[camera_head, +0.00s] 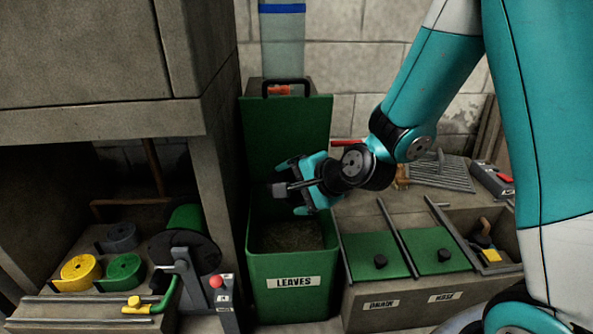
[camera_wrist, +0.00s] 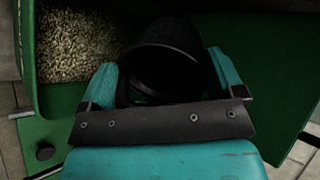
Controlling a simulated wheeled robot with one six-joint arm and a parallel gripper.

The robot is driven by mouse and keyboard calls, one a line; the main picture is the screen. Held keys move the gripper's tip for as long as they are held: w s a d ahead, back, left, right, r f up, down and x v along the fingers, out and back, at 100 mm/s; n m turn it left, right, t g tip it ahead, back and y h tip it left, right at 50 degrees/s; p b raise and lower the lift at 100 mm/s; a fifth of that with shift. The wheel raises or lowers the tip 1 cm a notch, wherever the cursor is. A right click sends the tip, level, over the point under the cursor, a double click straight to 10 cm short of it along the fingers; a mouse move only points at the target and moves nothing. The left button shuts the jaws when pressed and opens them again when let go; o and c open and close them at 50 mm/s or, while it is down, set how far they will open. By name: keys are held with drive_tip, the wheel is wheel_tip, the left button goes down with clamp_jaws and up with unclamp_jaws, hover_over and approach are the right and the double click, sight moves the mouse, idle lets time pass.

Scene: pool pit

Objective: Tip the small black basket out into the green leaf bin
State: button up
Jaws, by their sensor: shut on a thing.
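The green leaf bin (camera_head: 292,271), labelled LEAVES, stands with its lid (camera_head: 287,128) raised at the back. Brown, grainy matter lies inside it, and the bin wall also shows in the wrist view (camera_wrist: 30,60). My gripper (camera_head: 290,187) is over the bin's opening, reaching in from the right. In the wrist view, my gripper (camera_wrist: 165,85) is shut on the small black basket (camera_wrist: 168,50), with a teal finger on each side. The basket's round mouth shows dark, and I cannot tell whether anything is inside. In the head view the basket is hard to make out against my gripper.
A stone pillar (camera_head: 217,190) stands close left of the bin. A hose reel (camera_head: 185,250) and coiled rolls (camera_head: 123,271) are on the left. On the right, a stone unit has green lids (camera_head: 375,255), a grate (camera_head: 440,172) and an open compartment (camera_head: 490,243).

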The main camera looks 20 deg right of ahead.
sight(288, 170)
drive_tip(key=shift+w+a+r+g+h+p, duration=0.15)
drive_tip(key=shift+r+g+h+p, duration=0.55)
drive_tip(key=shift+p, duration=1.6)
drive_tip(key=shift+w+a+r+g+h+p, duration=0.1)
drive_tip(key=shift+r+g+h+p, duration=0.2)
drive_tip(key=shift+g+p, duration=1.4)
drive_tip(key=g+h+p, duration=0.1)
drive_tip(key=p, duration=0.4)
drive_tip(key=r+g+p, duration=0.1)
drive_tip(key=p, duration=0.4)
drive_tip(key=shift+w+a+r+g+h, duration=0.1)
drive_tip(key=shift+w+r+g+h, duration=0.1)
drive_tip(key=shift+w+g+h, duration=0.15)
drive_tip(key=g+p, duration=0.1)
drive_tip(key=p, duration=0.1)
drive_tip(key=g+h+p, duration=0.1)
drive_tip(key=p, duration=0.1)
drive_tip(key=shift+w+a+r, duration=0.15)
drive_tip(key=shift+w+r, duration=0.15)
drive_tip(key=shift+w+r+g+h+p, duration=0.1)
drive_tip(key=shift+w+g+h+p, duration=0.1)
drive_tip(key=shift+g+h+p, duration=0.45)
drive_tip(key=shift+a+g+p, duration=0.1)
drive_tip(key=shift+g+p, duration=0.25)
drive_tip(key=shift+g, duration=0.25)
